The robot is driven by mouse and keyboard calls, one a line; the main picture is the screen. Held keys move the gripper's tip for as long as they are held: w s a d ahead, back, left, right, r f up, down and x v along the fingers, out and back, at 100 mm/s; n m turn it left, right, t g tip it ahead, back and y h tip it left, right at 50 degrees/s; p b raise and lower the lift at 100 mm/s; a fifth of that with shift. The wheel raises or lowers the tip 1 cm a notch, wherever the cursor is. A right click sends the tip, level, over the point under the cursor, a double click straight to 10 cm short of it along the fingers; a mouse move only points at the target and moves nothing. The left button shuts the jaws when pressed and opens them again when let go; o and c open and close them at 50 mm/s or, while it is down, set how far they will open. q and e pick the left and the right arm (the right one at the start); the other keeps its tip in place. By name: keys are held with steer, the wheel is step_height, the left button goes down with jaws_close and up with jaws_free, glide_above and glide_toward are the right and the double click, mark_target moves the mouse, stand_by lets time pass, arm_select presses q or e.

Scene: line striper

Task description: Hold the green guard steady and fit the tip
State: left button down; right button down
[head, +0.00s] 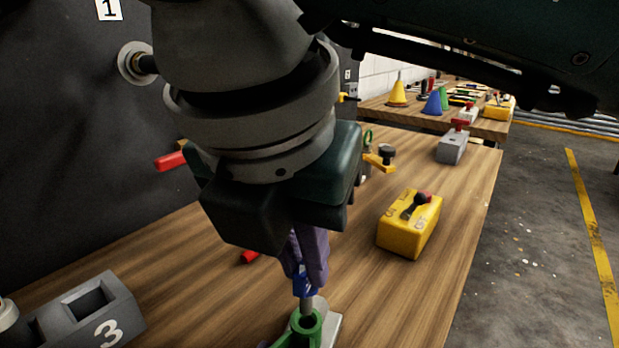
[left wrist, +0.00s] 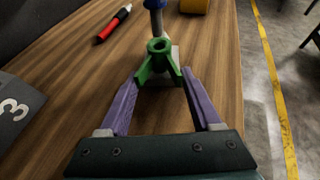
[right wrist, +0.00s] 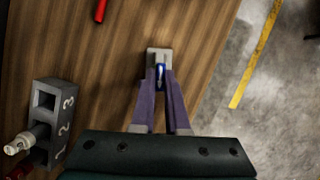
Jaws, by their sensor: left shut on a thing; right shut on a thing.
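The green guard (head: 306,325) is a ring with arms at the bottom of the head view, over a pale metal plate (head: 332,324). In the left wrist view the guard (left wrist: 158,62) sits between the purple fingers of my left gripper (left wrist: 158,80), which is shut on it. My right gripper (head: 309,262) is shut on the blue tip (head: 301,282), whose grey metal end points down by the guard's ring. The tip also shows between the fingers in the right wrist view (right wrist: 159,74). I cannot tell whether its lower end is inside the ring.
A yellow box (head: 409,224) with a dark and red knob stands right of my right gripper. A grey block marked 3 (head: 90,318) is at the lower left. A red pen-like thing (left wrist: 114,23) lies on the wooden bench.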

arm_select(q)
steer(key=shift+a+f, duration=0.1)
steer(key=shift+f, duration=0.1)
arm_select(e)
steer(key=shift+f, duration=2.05)
stand_by(0.9)
steer(key=c, duration=0.5)
jaws_free()
steer(key=shift+v, duration=3.55)
arm_select(q)
jaws_free()
steer(key=shift+r, duration=0.15)
